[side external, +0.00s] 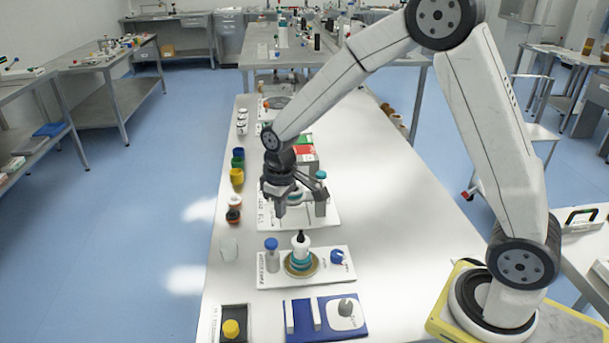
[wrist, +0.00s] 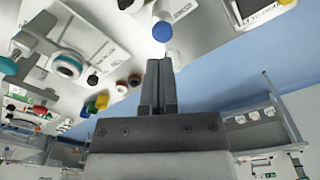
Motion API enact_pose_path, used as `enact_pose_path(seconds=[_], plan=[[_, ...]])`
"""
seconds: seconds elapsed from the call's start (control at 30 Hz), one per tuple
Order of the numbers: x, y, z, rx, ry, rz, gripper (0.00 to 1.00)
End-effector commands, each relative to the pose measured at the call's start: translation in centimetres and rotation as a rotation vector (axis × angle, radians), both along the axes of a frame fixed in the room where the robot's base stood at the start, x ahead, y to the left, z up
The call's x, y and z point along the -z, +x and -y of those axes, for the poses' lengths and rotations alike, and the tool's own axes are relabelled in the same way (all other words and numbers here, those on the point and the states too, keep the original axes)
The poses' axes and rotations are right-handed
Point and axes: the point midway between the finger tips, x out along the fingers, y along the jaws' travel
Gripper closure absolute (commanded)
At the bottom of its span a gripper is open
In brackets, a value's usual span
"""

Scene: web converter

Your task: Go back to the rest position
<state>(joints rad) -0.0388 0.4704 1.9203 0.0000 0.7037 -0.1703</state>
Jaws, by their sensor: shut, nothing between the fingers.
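My gripper (side external: 284,204) hangs from my arm over the middle of the white bench, above the far white plate. Its fingers show together and empty in the wrist view (wrist: 160,75). A blue-capped vial (side external: 271,257) stands on the nearer white plate (side external: 335,273). Its blue cap lies beyond the fingertips in the wrist view (wrist: 162,31), apart from them. My gripper hides part of the far plate (side external: 270,219).
A blue tray (side external: 345,320) and a black tray with a yellow-capped jar (side external: 231,329) lie at the front. Several coloured jars (side external: 237,177) line the left edge. The bench's right side is clear.

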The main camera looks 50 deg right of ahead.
Motion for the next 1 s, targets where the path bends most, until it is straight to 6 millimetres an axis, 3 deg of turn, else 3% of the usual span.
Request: enact_pose_path(seconds=[0.33, 0.6, 0.8, 1.0], plan=[[-1.4, -7.8, 1.1, 0.112, 0.011, 0.100, 1.00], [-1.4, -13.3, 1.6, 0.184, 0.023, 0.163, 1.00], [-1.3, -15.0, 1.7, 0.207, 0.027, 0.183, 1.00], [-1.2, -15.1, 1.7, 0.209, 0.028, 0.184, 1.00]])
